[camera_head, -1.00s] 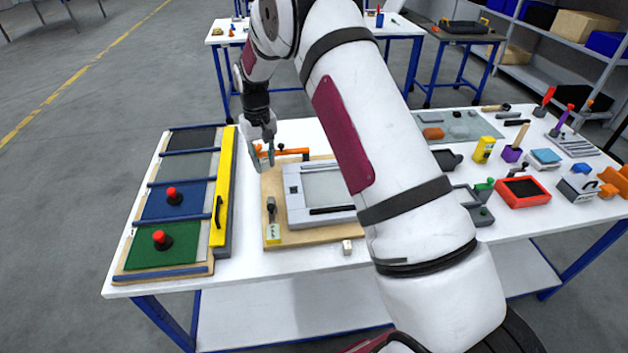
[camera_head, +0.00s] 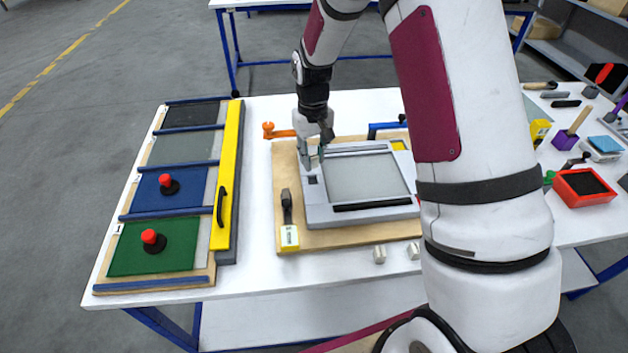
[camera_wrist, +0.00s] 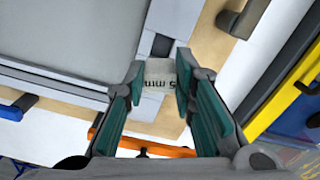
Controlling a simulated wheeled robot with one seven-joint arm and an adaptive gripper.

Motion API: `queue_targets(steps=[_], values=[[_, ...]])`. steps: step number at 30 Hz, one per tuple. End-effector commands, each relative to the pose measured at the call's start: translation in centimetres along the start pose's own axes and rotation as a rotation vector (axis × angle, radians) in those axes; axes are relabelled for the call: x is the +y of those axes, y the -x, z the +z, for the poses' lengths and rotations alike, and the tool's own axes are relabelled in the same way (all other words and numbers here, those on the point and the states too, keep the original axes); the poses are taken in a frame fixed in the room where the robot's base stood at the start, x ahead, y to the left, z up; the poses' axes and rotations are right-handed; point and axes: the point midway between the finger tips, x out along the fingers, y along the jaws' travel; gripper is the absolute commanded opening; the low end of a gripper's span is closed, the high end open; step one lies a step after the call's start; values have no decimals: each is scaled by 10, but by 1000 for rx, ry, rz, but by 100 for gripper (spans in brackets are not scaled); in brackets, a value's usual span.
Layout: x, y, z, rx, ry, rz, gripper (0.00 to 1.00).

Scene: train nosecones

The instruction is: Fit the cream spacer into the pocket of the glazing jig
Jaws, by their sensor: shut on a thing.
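The glazing jig is a wooden board (camera_head: 292,160) with a grey frame (camera_head: 316,208) around a pale pane (camera_head: 365,178). Its dark square pocket (camera_head: 312,180) is in the left bar of the frame; it also shows in the wrist view (camera_wrist: 161,45). My gripper (camera_head: 313,156) is above the frame's far left corner. In the wrist view my gripper (camera_wrist: 161,70) is shut on the cream spacer (camera_wrist: 160,86), a small block marked "5 mm". The spacer appears close to the pocket but not in it; its exact height above the frame cannot be told.
Two small pale blocks (camera_head: 379,255) (camera_head: 414,252) lie in front. A yellow bar (camera_head: 226,180) edges the coloured panels at left.

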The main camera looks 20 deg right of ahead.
Motion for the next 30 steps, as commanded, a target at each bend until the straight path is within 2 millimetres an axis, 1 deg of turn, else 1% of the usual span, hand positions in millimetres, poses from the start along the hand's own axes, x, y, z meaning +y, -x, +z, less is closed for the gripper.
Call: queue_targets(steps=[1,6,12,18,21,25,28,30], values=[[1,-7,8,-3,57,0,3],[1,-13,51,-4,345,2,3],[-1,-10,98,-3,709,3,3],[-4,-6,137,-1,1030,2,3],[-6,-5,150,1,1142,1,3],[-7,-4,160,2,1230,1,3],[-8,-5,156,3,1258,1,3],[-7,-6,146,5,1263,2,3]])
